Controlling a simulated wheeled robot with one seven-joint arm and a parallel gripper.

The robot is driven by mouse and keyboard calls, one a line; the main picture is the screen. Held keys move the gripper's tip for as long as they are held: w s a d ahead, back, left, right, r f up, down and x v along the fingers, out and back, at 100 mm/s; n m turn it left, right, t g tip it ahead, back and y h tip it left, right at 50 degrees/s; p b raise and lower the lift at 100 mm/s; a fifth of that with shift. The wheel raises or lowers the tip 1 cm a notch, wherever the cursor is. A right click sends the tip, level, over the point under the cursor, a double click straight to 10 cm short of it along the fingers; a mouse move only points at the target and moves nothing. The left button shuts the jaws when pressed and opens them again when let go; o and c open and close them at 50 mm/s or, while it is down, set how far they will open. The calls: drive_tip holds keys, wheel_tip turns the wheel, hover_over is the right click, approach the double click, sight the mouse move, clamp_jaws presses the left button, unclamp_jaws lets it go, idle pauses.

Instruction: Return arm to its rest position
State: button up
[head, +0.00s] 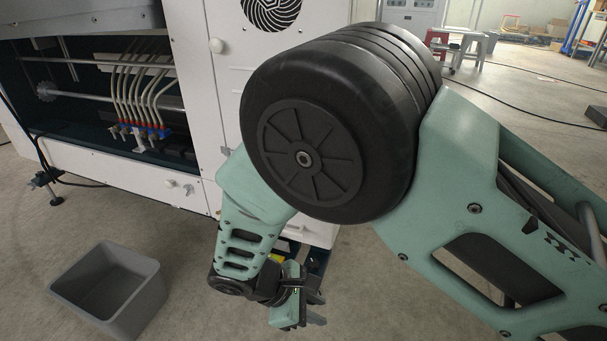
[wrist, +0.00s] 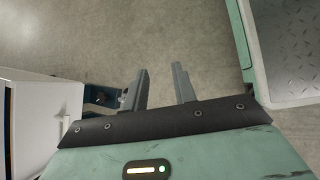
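My arm fills the middle and right of the head view, folded so that its lower part hangs down. My gripper (head: 316,309) is low in the middle of the head view, partly hidden by my own wrist. In the wrist view my gripper (wrist: 162,88) shows two dark fingers spread apart with bare concrete floor between them. It is open and holds nothing. No other object is named in the task.
A white machine (head: 205,110) with an open bay of hoses stands at the left. A grey open bin (head: 150,297) sits on the floor at lower left and looks empty. Stools (head: 470,45) stand far back. The floor (head: 350,275) around my gripper looks clear.

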drive_tip(key=s+d+r+m+y+p, duration=0.1)
drive_tip(key=s+d+r+m+y, duration=0.25)
drive_tip(key=r, duration=0.55)
drive_tip(key=s+d+r+m+g+y+p, duration=0.1)
drive_tip(key=s+d+r+m+y, duration=0.25)
drive_tip(key=r, duration=0.55)
drive_tip(key=s+d+r+m+y+p, duration=0.1)
drive_tip(key=s+d+r+m+p, duration=0.15)
drive_tip(key=s+d+r, duration=0.5)
wheel_tip(320, 180, up, 39)
drive_tip(key=w+a+p, duration=0.1)
drive_tip(key=a+p, duration=0.1)
drive_tip(key=p, duration=3.5)
drive_tip(key=shift+w+a, duration=0.3)
drive_tip(key=shift+w, duration=0.05)
